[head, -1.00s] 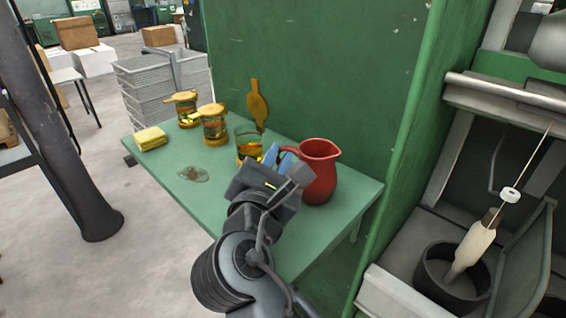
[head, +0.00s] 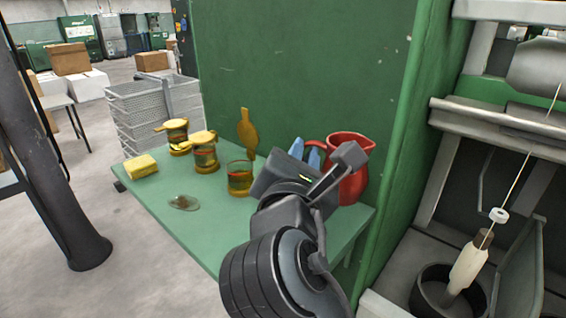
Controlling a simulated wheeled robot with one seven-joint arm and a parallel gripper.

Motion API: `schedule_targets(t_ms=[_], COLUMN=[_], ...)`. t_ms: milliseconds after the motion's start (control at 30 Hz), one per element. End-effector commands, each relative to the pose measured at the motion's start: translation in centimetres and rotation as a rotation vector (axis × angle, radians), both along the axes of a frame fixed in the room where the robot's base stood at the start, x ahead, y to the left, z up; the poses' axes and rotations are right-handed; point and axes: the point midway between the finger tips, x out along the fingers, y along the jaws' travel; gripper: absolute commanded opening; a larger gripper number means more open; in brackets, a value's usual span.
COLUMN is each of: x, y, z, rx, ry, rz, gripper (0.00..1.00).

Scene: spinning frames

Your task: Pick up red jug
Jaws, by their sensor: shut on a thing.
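The red jug (head: 351,184) is upright at the right end of the green table (head: 207,236), with its handle toward the left. My gripper (head: 311,155) is at the handle on the jug's left side, its blue fingertips shut on the jug. My own wrist and arm hide the lower left of the jug, so I cannot tell whether its base touches the table.
Left of the jug are an open glass jar (head: 240,180) with amber liquid, two lidded jars (head: 204,157), a yellow sponge (head: 140,168) and a brownish puddle (head: 184,203). A green panel (head: 300,70) stands behind. Spinning machinery (head: 470,262) is at right.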

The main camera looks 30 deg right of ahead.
Motion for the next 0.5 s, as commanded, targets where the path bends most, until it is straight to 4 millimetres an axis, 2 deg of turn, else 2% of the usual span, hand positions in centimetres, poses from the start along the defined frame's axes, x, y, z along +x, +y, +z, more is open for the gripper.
schedule_targets(t_ms=[500], x=[-3.2], y=[-3.1], z=[2.7], rx=[-0.001], ry=[-0.001], rz=[0.000], gripper=[0.00])
